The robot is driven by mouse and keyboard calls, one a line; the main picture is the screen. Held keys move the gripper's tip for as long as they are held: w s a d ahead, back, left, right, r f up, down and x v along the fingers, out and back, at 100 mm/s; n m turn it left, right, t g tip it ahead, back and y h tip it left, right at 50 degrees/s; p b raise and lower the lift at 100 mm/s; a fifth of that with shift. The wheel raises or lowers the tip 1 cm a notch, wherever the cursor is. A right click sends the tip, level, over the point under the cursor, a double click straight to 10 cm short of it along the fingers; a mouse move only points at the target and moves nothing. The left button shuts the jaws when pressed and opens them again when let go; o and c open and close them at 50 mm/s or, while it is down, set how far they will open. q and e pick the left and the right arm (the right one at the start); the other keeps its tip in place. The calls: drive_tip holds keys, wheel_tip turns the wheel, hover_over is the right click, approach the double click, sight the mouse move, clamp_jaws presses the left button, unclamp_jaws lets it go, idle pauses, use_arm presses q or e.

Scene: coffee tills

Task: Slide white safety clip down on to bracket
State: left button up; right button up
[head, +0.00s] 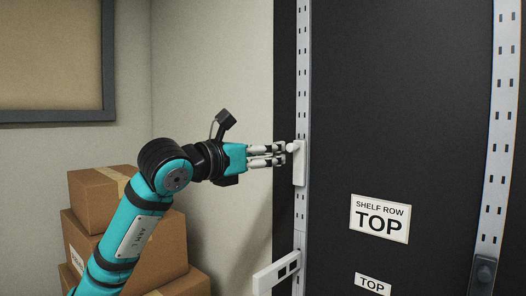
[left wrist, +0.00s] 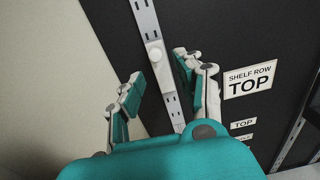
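The white safety clip (head: 299,166) sits upright on the slotted metal upright, with a round knob near its top. It also shows in the left wrist view (left wrist: 157,62), between and just beyond my fingertips. My left gripper (head: 282,154) reaches in from the left at the height of the clip's upper half. In the left wrist view my left gripper (left wrist: 160,78) is open, one finger on each side of the upright. I cannot tell whether a fingertip touches the clip. The white bracket (head: 277,272) is on the same upright, lower down with a gap below the clip. My right gripper is not in view.
The slotted upright (head: 302,60) runs along a dark back panel (head: 400,100). A second upright (head: 502,120) stands at the right. A "SHELF ROW TOP" label (head: 379,219) is on the panel. Cardboard boxes (head: 95,200) are stacked behind my left arm, near the wall.

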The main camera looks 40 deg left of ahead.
sight(289, 148)
use_arm(q)
drive_tip(key=w+p, duration=0.1)
drive_tip(key=w, duration=0.1)
drive_tip(key=w+p, duration=0.2)
drive_tip(key=w, duration=0.1)
drive_tip(key=w+p, duration=0.2)
drive_tip(key=w, duration=0.1)
drive_tip(key=shift+w+d+r, duration=0.1)
drive_tip(key=shift+w+r, duration=0.05)
drive_tip(key=shift+r, duration=0.1)
drive_tip(key=shift+f+y, duration=0.2)
drive_tip(key=shift+y, duration=0.1)
drive_tip(key=shift+c, duration=1.1)
drive_tip(key=shift+b, duration=0.3)
clamp_jaws()
